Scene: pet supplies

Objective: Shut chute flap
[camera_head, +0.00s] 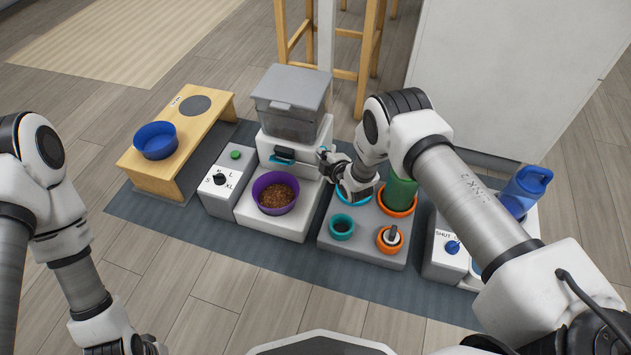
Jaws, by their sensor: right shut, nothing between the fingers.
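The food dispenser (268,135) is white with a grey lidded hopper (292,100) on top. On its front is the chute flap (284,155), a dark piece with a blue part. I cannot tell how far it stands open. A purple bowl (263,206) full of brown kibble stands below it on the white base. My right gripper (323,155) is shut and empty, just right of the dispenser front and apart from the flap. My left gripper (148,346) is at the bottom left edge, partly cut off, far from the dispenser; its fingers do not show clearly.
Left of the dispenser are a control box (215,188) with a knob and green button, and a wooden stand (160,182) with a blue bowl (155,139). Right of it, a grey tray (368,250) holds small cups. A blue bottle (524,190) stands further right.

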